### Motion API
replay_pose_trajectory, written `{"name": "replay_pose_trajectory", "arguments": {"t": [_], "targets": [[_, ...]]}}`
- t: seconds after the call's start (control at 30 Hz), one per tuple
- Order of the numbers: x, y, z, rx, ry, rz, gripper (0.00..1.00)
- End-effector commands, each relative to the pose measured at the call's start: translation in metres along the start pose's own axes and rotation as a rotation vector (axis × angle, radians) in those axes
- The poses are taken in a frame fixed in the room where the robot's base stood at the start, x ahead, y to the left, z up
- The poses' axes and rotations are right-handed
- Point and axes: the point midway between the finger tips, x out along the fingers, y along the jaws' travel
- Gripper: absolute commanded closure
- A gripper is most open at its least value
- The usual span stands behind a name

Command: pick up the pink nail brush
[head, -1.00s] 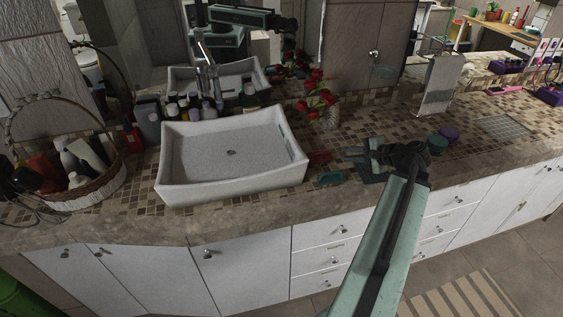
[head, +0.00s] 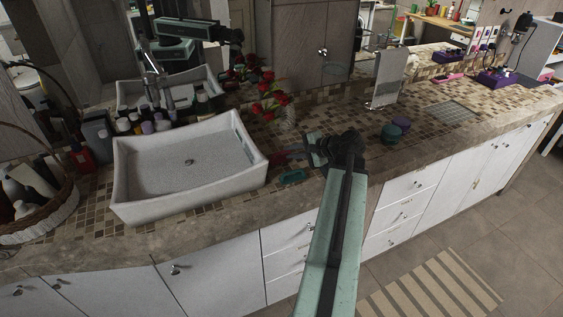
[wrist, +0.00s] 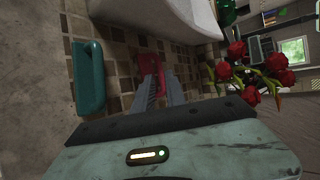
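The pink nail brush (wrist: 147,65) lies on the mosaic-tiled counter beside the sink, seen in the wrist view just past and partly between my fingertips. It also shows in the head view (head: 278,158), small and partly covered by my fingers. My gripper (wrist: 158,80) is low over the counter, its two grey fingers apart with a gap between them. In the head view my gripper (head: 290,154) points left toward the brush. I cannot tell whether the fingers touch it.
The white sink (head: 190,190) stands just beyond the fingertips. Red flowers in a vase (head: 290,117) stand behind. Two round jars (head: 391,132) sit right of my gripper, and a mirror stand (head: 388,78) stands farther back.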

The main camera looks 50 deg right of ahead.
Motion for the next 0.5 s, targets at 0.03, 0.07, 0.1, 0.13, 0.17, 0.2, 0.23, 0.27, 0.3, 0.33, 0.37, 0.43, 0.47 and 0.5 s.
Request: {"name": "replay_pose_trajectory", "arguments": {"t": [0.03,0.07,0.1,0.13,0.17,0.2,0.23,0.27,0.3,0.33,0.37,0.43,0.47,0.5], "targets": [[0.009,0.003,-0.002,-0.001,-0.001,0.0,0.84],[0.014,0.004,-0.003,-0.001,-0.001,0.0,0.84],[0.021,0.004,-0.004,-0.001,-0.001,0.0,0.84],[0.027,0.005,-0.005,-0.001,-0.002,0.0,0.84],[0.033,0.005,-0.005,-0.001,-0.002,0.001,0.84],[0.04,0.004,-0.005,-0.001,-0.001,0.0,0.84],[0.044,0.004,-0.005,-0.001,-0.001,0.0,0.84],[0.046,0.003,-0.005,-0.001,-0.001,0.0,0.84],[0.048,0.002,-0.004,-0.001,-0.001,0.0,0.84],[0.048,0.002,-0.004,0.0,0.0,0.0,0.84],[0.048,0.001,-0.004,0.0,0.0,0.0,0.84],[0.047,0.001,-0.003,0.0,0.001,0.0,0.84],[0.047,0.001,-0.003,0.0,0.001,0.0,0.84],[0.046,0.001,-0.004,0.0,0.001,0.0,0.9]]}}
